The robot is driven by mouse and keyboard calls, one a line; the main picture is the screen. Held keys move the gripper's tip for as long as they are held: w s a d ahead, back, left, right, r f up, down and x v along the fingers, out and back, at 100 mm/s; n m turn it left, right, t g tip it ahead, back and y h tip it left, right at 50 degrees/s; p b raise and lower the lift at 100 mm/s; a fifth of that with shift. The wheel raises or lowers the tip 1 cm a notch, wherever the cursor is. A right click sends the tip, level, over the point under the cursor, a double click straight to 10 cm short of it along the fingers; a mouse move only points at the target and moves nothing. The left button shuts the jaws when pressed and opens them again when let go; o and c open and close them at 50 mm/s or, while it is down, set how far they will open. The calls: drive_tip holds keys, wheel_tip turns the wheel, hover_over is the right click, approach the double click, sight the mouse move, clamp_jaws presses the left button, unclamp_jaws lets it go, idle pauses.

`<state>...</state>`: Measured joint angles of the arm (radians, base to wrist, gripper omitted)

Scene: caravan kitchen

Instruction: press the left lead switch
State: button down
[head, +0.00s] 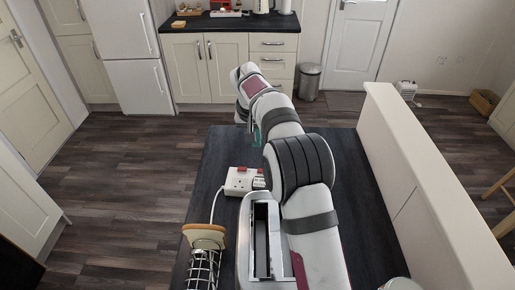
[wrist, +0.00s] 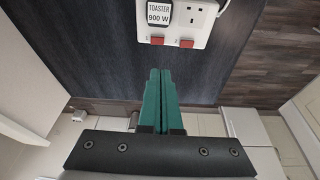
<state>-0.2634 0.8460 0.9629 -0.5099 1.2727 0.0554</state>
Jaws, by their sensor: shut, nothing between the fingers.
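A white two-socket extension block (head: 236,186) lies on the dark worktop (head: 214,160), near my arm. It also shows at the top of the wrist view (wrist: 172,29). Two red switches sit along one edge in the wrist view: the one marked 1 at left (wrist: 157,40) and the one marked 2 at right (wrist: 187,43). A "TOASTER 900 W" label (wrist: 159,15) is above switch 1; a bare socket is above switch 2. My gripper (wrist: 160,72) is shut and empty, its green fingertips below switch 1 in the picture; contact does not show. It is partly visible in the head view (head: 257,136).
A white lead runs from the block. A wire rack-like object with a tan top (head: 204,236) stands left of my arm. A low cream wall (head: 425,185) borders the worktop at right. Cabinets (head: 207,70) stand across the floor. The worktop left of the block is narrow.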

drive_tip(key=shift+r, duration=0.3)
drive_tip(key=x, duration=0.4)
drive_tip(key=d+x, duration=0.1)
drive_tip(key=x, duration=0.3)
drive_tip(key=s+x, duration=0.1)
drive_tip(key=x, duration=0.3)
drive_tip(key=shift+w+d+f, duration=0.15)
drive_tip(key=shift+d+f, duration=0.15)
drive_tip(key=shift+f, duration=0.65)
